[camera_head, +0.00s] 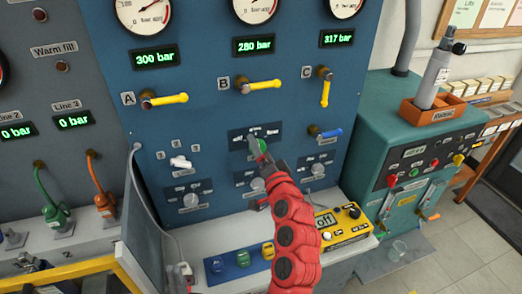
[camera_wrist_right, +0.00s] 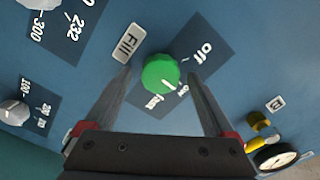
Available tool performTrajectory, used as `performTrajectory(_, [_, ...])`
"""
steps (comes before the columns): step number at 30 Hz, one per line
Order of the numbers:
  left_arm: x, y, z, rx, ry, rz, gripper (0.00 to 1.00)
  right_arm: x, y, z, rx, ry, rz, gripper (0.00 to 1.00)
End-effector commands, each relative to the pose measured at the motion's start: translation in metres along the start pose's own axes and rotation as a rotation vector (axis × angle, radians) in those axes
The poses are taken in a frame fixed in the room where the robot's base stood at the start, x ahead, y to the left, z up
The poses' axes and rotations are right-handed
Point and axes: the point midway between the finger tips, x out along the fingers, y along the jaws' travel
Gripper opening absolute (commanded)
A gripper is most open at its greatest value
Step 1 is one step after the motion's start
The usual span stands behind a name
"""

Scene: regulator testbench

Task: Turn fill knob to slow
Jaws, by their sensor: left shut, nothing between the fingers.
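The green fill knob (camera_wrist_right: 161,73) sits on a dark plate marked off, slow and fast on the blue panel, beside a "Fill" label (camera_wrist_right: 130,43). Its white mark points toward the slow and fast lettering, away from off; the exact setting is hard to tell. It also shows in the head view (camera_head: 262,146), partly covered by my right gripper. My right gripper (camera_wrist_right: 155,100) is open, with one finger on each side of the knob and nothing held.
Yellow levers A (camera_head: 165,99), B (camera_head: 261,87) and C (camera_head: 325,92) stick out above the knob. A blue lever (camera_head: 329,133) and a white knob (camera_head: 318,169) are to its right. A yellow meter (camera_head: 342,223) stands on the ledge below.

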Motion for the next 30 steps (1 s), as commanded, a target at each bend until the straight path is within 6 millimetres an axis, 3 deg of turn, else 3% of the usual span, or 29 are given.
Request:
performTrajectory(11, [-0.003, 0.0, 0.001, 0.0, 0.0, 0.0, 0.0, -0.01, 0.001, 0.003, 0.001, -0.003, 0.0, 0.89])
performTrajectory(20, [-0.014, 0.001, 0.002, 0.0, 0.0, 0.0, 0.0, -0.061, 0.001, 0.001, 0.0, 0.002, -0.002, 0.89])
performTrajectory(21, [0.002, 0.0, 0.0, 0.0, -0.001, 0.0, 0.0, -0.068, -0.004, -0.003, -0.001, -0.001, 0.005, 0.89])
performTrajectory(30, [0.055, -0.003, -0.009, 0.0, 0.0, 0.0, 0.0, -0.11, -0.005, -0.004, -0.006, -0.005, 0.009, 0.89])
